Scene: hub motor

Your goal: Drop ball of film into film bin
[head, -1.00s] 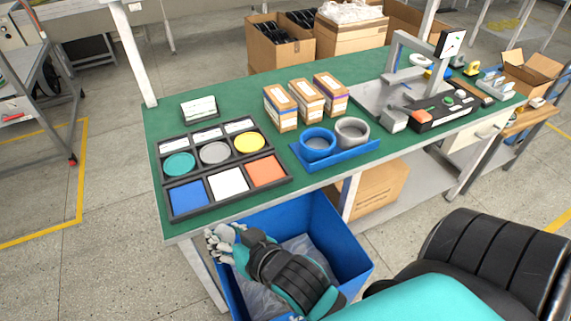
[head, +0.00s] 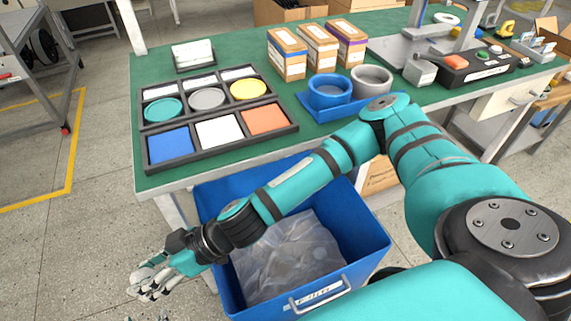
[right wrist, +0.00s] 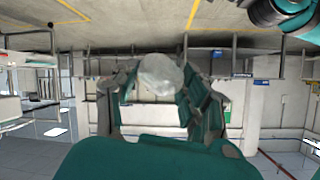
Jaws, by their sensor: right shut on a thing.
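My right gripper (head: 152,282) is shut on the ball of film, left of the film bin and apart from it. The crumpled, clear whitish ball of film (right wrist: 160,76) shows between the fingers in the right wrist view. In the head view the fingers partly hide it. The film bin (head: 368,243) is a blue open box with a labelled front, below the table's front edge. Crumpled clear film (head: 290,262) lies inside it. My right arm crosses over the bin and hides part of it. Small tips at the bottom left edge may be my left gripper; its state is unclear.
The green table (head: 215,62) stands behind the bin. It bears a black sorting tray (head: 148,168), several small boxes (head: 287,56) and a blue holder (head: 330,112) with two rings. Open floor (head: 70,265) lies left of the bin.

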